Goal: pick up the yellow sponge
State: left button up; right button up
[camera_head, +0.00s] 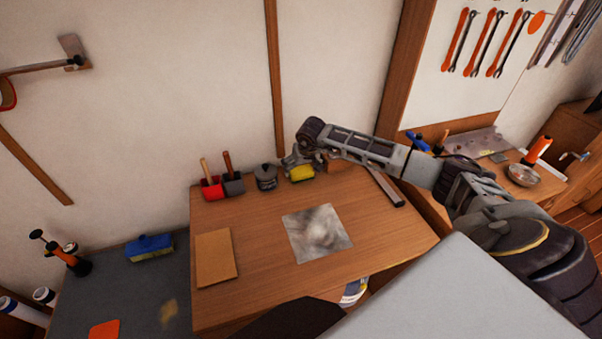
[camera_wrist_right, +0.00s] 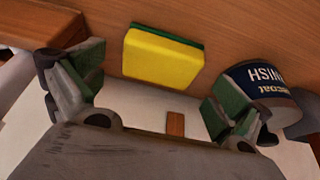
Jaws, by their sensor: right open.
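The yellow sponge (camera_head: 301,173) lies at the back edge of the wooden table. In the right wrist view the sponge (camera_wrist_right: 163,58) shows as a yellow block with a green side, beyond and between the fingers. My right gripper (camera_head: 301,157) reaches in from the right and is just above and behind the sponge in the head view. Its fingers (camera_wrist_right: 150,95) are spread with nothing between them; the sponge looks apart from both. My left gripper is out of view.
A grey lidded can (camera_head: 265,178) stands left of the sponge; a labelled can (camera_wrist_right: 262,88) is close to one finger. Red and grey holders (camera_head: 212,187) stand farther left. A brown board (camera_head: 215,257) and a grey patterned sheet (camera_head: 317,234) lie on the table (camera_head: 265,290).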

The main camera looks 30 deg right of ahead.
aim_at(301, 170)
jog(key=shift+x, duration=1.6)
jog(key=c, duration=0.8)
